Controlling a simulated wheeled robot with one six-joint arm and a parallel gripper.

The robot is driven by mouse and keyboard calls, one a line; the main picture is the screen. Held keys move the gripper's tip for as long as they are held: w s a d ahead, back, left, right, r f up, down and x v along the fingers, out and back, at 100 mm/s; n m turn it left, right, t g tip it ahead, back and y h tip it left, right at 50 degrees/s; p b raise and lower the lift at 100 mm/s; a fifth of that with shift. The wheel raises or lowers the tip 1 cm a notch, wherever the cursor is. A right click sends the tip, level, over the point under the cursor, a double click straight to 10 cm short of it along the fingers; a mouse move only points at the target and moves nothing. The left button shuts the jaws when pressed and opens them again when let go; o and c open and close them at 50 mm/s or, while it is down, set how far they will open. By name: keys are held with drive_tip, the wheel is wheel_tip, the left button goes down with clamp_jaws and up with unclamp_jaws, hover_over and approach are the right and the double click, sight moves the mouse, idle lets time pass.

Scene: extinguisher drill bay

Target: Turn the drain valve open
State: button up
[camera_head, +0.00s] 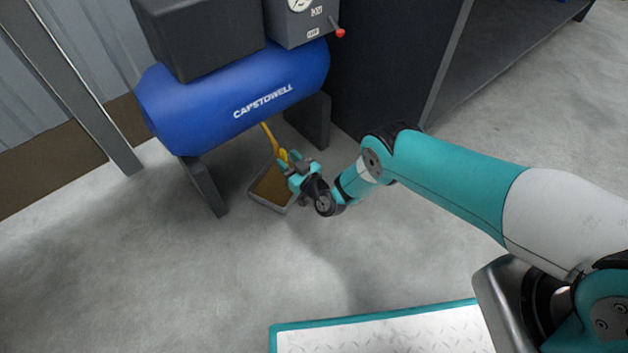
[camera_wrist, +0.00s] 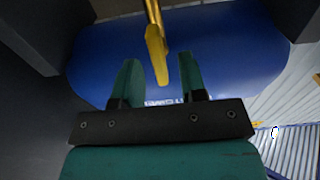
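The drain valve is a yellow lever (camera_wrist: 156,52) on a brass-coloured pipe under the blue tank. In the head view the lever (camera_head: 283,155) shows just below the tank, beside my gripper's fingers. My gripper (camera_head: 289,166) reaches in from the right. In the wrist view my gripper (camera_wrist: 160,80) is open, with one finger on each side of the lever's end. Gaps show between the lever and both fingers. The depth of the lever between the fingers is hard to tell.
The blue tank (camera_head: 225,105) stands on dark legs above the valve. A shallow tray (camera_head: 257,197) with a brown inside lies below it. A dark cabinet (camera_head: 385,60) stands at the right. The floor in front is clear, with a teal-edged plate (camera_head: 390,335) nearer.

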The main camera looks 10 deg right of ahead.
drive_tip(key=p+v, duration=1)
drive_tip(key=v, duration=0.5)
drive_tip(key=shift+w+r, duration=0.1)
